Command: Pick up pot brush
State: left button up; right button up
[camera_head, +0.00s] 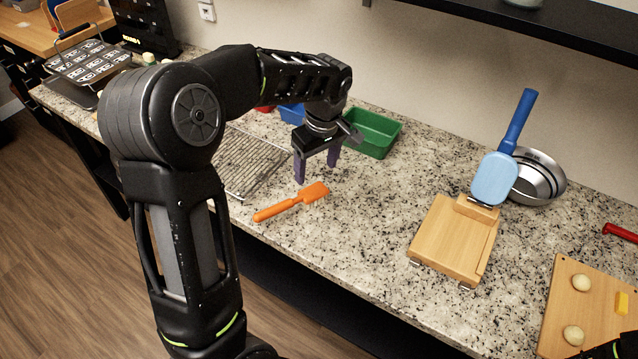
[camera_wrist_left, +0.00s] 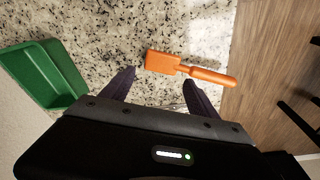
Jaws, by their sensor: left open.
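An orange flat-headed tool with a long handle (camera_head: 291,202), the nearest match to the pot brush, lies flat on the speckled counter near its front edge. It also shows in the left wrist view (camera_wrist_left: 205,74), just beyond my fingertips, with its head between them and its handle to the right. My left gripper (camera_head: 317,172) is open and empty, pointing down above the counter, behind the orange tool and apart from it. In the left wrist view the two dark fingers (camera_wrist_left: 158,80) stand wide apart.
A wire rack (camera_head: 243,160) lies left of the tool. A green bin (camera_head: 374,136) stands behind my gripper. To the right are a wooden stand (camera_head: 449,240), a blue paddle-like tool (camera_head: 494,178), a metal bowl (camera_head: 540,182) and a board (camera_head: 562,300). The counter between is clear.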

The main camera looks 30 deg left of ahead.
aim_at(313, 191)
pick_arm(q)
jog(key=shift+s+r, duration=0.1)
jog(key=shift+s, duration=0.1)
jog(key=shift+w+a+f, duration=0.1)
jog(key=shift+f, duration=0.6)
jog(key=shift+w+a+f, duration=0.1)
jog(key=shift+f, duration=0.55)
jog(key=shift+s, duration=0.1)
jog(key=shift+f+p, duration=0.25)
jog(key=shift+p, duration=0.15)
jog(key=f, duration=0.2)
jog(key=f+p, duration=0.1)
jog(key=f, duration=0.1)
jog(key=shift+a+f, duration=0.2)
jog(key=shift+f, duration=0.2)
jog(key=shift+c, duration=0.2)
